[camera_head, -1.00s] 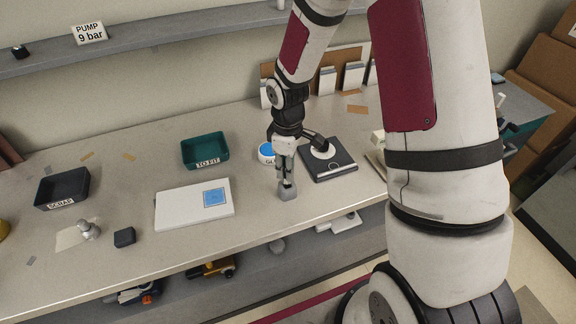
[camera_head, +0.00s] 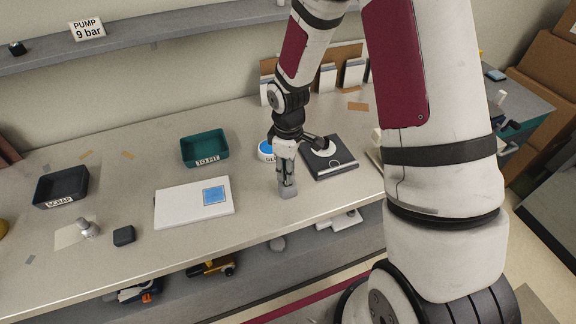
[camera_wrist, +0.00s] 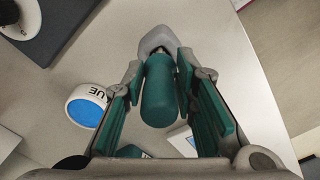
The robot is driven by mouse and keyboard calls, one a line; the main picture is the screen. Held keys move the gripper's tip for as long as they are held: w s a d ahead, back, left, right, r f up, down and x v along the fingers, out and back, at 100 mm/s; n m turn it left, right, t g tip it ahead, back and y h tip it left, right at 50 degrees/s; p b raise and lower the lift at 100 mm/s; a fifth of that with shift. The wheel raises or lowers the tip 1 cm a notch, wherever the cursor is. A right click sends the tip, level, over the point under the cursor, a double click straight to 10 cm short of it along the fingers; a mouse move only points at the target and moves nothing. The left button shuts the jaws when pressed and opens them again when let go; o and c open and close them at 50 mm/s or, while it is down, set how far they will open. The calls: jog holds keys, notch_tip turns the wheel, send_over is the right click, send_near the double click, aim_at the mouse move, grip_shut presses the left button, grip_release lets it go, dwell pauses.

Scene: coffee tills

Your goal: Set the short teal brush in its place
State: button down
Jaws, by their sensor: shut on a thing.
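My gripper (camera_wrist: 160,72) is shut on the short teal brush (camera_wrist: 160,95), which shows between its teal-lined fingers in the wrist view. The brush has a rounded teal handle and a pale grey head that points away from my wrist. In the head view my gripper (camera_head: 286,172) points down near the bench's front edge, right of the white flat case. The brush's grey head (camera_head: 288,191) shows below the fingers; its handle is mostly hidden there. I cannot tell whether the head touches the bench.
The white case (camera_head: 178,208) with a blue square lies left of my gripper. A teal TO FIT bin (camera_head: 204,161), a blue-topped round tin (camera_head: 265,147) and a dark pad (camera_head: 345,165) stand behind. A dark SCRAP bin (camera_head: 45,202) is far left.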

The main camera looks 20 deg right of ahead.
jog(key=shift+f+b, duration=0.45)
jog(key=shift+f, duration=1.1)
jog(key=c, duration=1.2)
grip_release()
jog(key=shift+r, duration=0.1)
notch_tip(320, 180, up, 12)
jog(key=shift+f, duration=0.1)
